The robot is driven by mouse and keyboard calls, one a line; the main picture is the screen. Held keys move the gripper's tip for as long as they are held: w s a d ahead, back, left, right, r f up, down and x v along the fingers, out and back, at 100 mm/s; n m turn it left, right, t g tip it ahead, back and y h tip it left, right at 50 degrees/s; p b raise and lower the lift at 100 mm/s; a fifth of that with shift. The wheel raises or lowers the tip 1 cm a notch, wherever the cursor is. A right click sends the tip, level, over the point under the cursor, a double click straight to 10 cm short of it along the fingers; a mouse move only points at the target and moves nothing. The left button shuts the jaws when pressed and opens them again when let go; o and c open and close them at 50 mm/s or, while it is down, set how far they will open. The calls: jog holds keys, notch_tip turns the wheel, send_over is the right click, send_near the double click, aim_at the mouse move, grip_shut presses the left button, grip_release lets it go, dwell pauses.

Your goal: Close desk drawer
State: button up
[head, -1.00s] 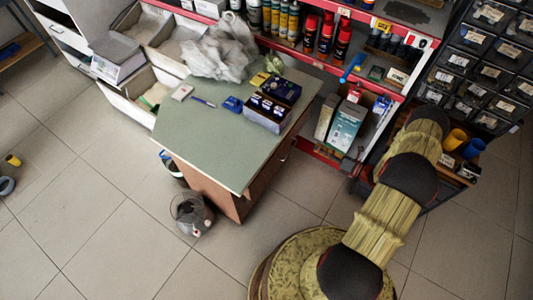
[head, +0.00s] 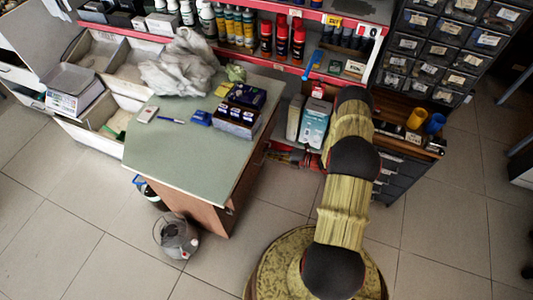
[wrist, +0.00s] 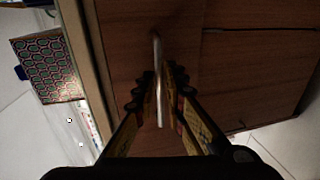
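The desk (head: 180,150) has a green top and brown wooden sides, and it stands left of my arm in the head view. Its drawer side faces right and is seen at a steep slant, so I cannot tell how far the drawer sticks out. In the wrist view the brown drawer front (wrist: 125,40) fills the middle, with a thin metal bar handle (wrist: 156,60) on it. My gripper (wrist: 160,88) is at the handle, its fingers a little apart on either side of the bar. I cannot tell whether they touch it.
Boxes (head: 316,122) and a red-edged shelf with cans lie behind my arm. A drawer cabinet (head: 400,165) stands to the right. The floor in front is clear.

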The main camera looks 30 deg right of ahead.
jog(key=shift+w+a+f, duration=0.15)
jog(key=shift+w+a, duration=0.25)
jog(key=shift+w, duration=0.15)
grip_shut()
dwell(0.4)
jog(key=x, duration=0.3)
jog(key=r+b+x, duration=0.1)
jog(key=x, duration=0.1)
jog(key=r+x, duration=0.1)
jog(key=x, duration=0.2)
jog(key=shift+w+a+f, duration=0.2)
jog(key=shift+w+a, duration=0.15)
jog(key=shift+w, duration=0.15)
jog(key=shift+w+a+r, duration=0.1)
jog(key=shift+w+a, duration=0.1)
jog(key=shift+w, duration=0.15)
grip_release()
jog(key=shift+a, duration=0.1)
